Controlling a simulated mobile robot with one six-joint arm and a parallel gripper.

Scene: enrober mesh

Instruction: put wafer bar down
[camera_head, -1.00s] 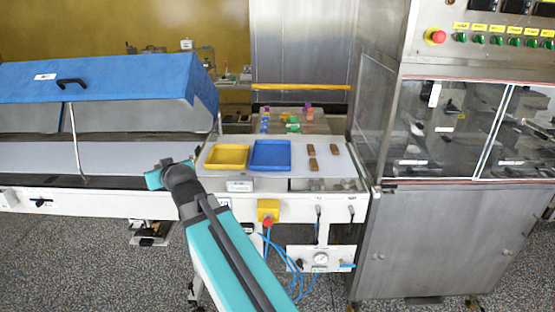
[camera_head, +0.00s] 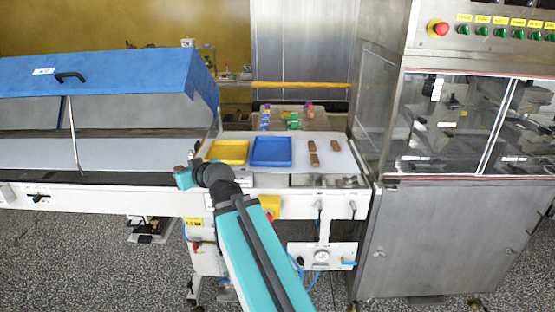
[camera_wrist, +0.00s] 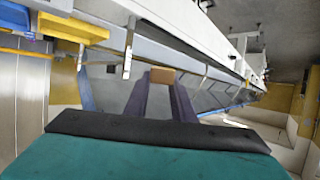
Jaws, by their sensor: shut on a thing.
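My gripper shows in the wrist view (camera_wrist: 160,82), its two dark fingers shut on a small tan-brown wafer bar (camera_wrist: 162,75) at their tips. The bar is held clear, with a blurred pale conveyor side behind it. In the head view, my arm's wrist is at the conveyor's front edge, left of and in front of the yellow tray (camera_head: 227,151). The fingers and held bar are too small to make out there. A blue tray (camera_head: 271,152) stands right of the yellow one. Three brown bars (camera_head: 314,159) lie on the white surface right of the blue tray.
A blue raised hood (camera_head: 110,78) covers the conveyor at left. A steel machine with clear panels (camera_head: 460,120) stands at right. Behind the trays is a table (camera_head: 318,121) with small coloured items. White surface (camera_head: 345,168) is free around the bars.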

